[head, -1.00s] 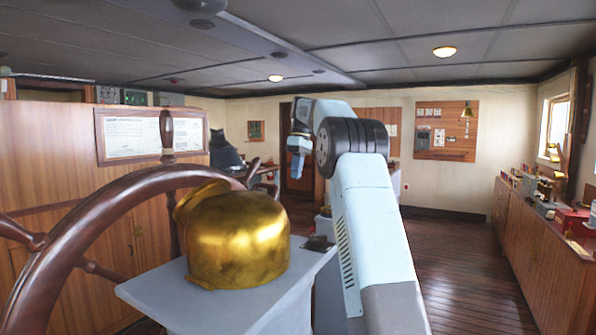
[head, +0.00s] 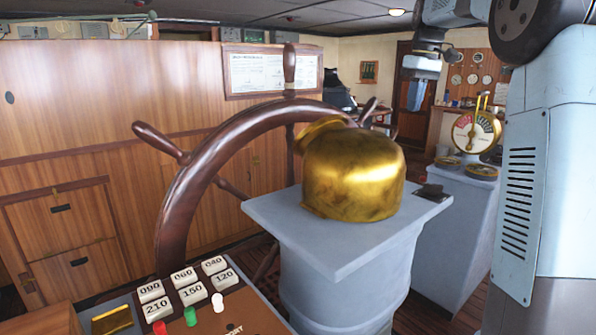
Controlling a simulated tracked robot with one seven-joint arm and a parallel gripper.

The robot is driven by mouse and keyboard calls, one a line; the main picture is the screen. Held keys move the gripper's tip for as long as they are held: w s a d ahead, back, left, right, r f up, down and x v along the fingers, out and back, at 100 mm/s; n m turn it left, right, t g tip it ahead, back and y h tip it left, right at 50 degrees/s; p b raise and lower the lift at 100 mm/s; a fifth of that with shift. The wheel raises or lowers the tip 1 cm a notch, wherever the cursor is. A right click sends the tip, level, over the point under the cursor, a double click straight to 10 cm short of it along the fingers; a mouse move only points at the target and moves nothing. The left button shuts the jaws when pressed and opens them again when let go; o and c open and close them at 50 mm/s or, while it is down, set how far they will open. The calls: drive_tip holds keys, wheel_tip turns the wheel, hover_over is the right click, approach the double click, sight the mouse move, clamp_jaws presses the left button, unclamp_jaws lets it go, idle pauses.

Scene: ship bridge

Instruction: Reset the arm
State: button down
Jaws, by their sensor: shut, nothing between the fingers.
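My arm stands along the right side of the head view, its elbow cut off by the top edge. Its wrist bends down, and my gripper (head: 414,98) hangs there pointing downward. It is small in the picture; it looks shut, and I see nothing held in it. It shows above and to the right of the brass binnacle dome (head: 352,175), apart from it in the picture. The exact depth between them is hard to tell. Part of the forearm is out of the frame.
A wooden ship's wheel (head: 195,195) stands left of the grey binnacle pedestal (head: 300,235). A panel with numbered buttons (head: 192,294) is at the bottom. A brass telegraph dial (head: 475,133) stands on a grey stand (head: 452,235) beside my arm. Wooden cabinets (head: 100,110) fill the left.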

drive_tip(key=s+a+m+t, duration=0.1)
drive_tip(key=s+a, duration=0.2)
drive_tip(key=s, duration=0.7)
drive_tip(key=s+a+f+m+t, duration=0.2)
drive_tip(key=s+f, duration=0.6)
drive_tip(key=s, duration=0.4)
drive_tip(key=s+a+f+m+t+h, duration=0.1)
drive_tip(key=s+a+f+m+t, duration=0.1)
drive_tip(key=s+f, duration=0.6)
drive_tip(key=s, duration=0.5)
drive_tip(key=shift+f, duration=0.3)
drive_tip(key=shift+s, duration=0.1)
